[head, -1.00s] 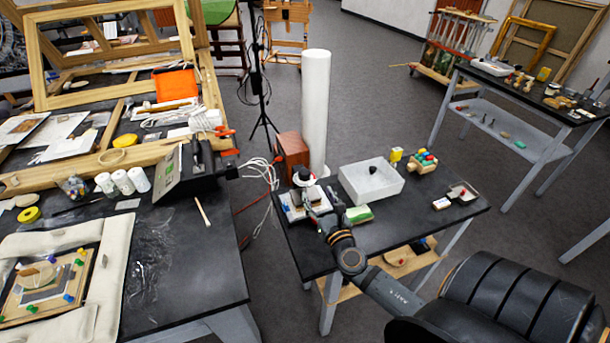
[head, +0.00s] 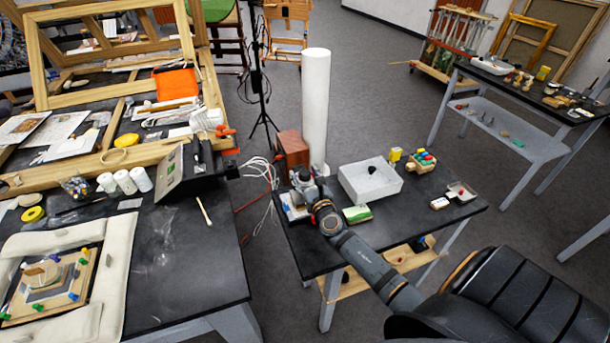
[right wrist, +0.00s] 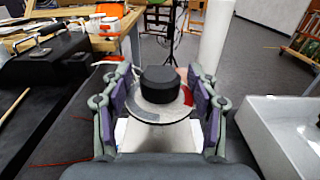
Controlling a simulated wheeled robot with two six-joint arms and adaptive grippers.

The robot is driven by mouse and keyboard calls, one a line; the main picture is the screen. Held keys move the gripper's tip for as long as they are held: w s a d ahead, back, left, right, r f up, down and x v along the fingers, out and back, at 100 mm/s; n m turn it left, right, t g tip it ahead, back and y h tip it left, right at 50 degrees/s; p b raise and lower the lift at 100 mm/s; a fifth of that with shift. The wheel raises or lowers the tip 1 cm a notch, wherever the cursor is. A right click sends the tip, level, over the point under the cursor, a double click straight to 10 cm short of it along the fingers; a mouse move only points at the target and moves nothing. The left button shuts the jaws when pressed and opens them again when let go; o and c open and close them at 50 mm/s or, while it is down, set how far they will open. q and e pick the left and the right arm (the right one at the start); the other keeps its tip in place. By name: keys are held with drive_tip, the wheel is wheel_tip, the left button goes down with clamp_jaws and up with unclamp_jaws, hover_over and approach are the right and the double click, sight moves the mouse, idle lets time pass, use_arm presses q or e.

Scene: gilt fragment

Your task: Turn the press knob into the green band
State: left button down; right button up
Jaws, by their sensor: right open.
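The press knob (right wrist: 159,85) is a short black cylinder on a round pale dial (right wrist: 160,112) in the right wrist view. A red patch shows on the dial's right side and a grey sector at its lower left; I cannot make out a green band. My right gripper (right wrist: 163,80) is open, with one purple-padded finger on each side of the knob and visible gaps to it. In the head view my right gripper (head: 305,184) is over the press's pale base (head: 292,212) and hides most of the press. My left gripper is not in view.
A tall white cylinder (head: 316,105) and a brown box (head: 291,149) stand behind the press. A white tray (head: 373,190) is to its right, with a green-and-white block (head: 357,213) in front. Cables (head: 262,172) hang at the table's left edge.

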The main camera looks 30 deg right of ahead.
drive_tip(key=c, duration=1.2)
drive_tip(key=shift+m+h, duration=0.3)
drive_tip(key=shift+h, duration=0.2)
